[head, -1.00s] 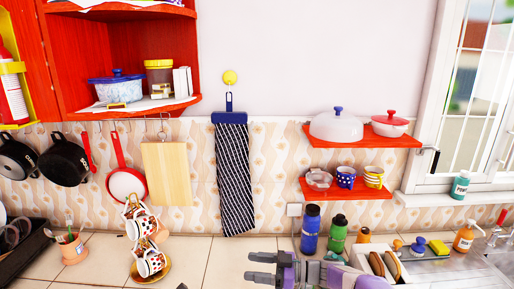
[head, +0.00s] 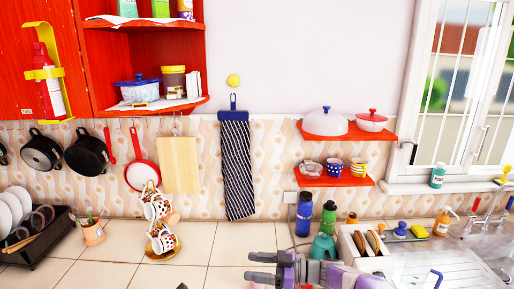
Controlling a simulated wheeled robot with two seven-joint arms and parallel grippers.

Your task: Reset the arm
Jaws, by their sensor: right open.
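My right gripper (head: 268,267) comes in at the bottom centre of the head view, over the tiled counter. Its grey fingers point left, spread apart, with nothing between them. My purple right arm (head: 343,275) runs from it towards the lower right. My left gripper is not in view. Two dark pans (head: 88,155) and a red and white pan (head: 141,175) hang from the wall rail on the left, beside a wooden cutting board (head: 179,164).
A cup stand (head: 161,228) and a dish rack (head: 40,255) are further left. The counter (head: 215,240) between is mostly clear.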

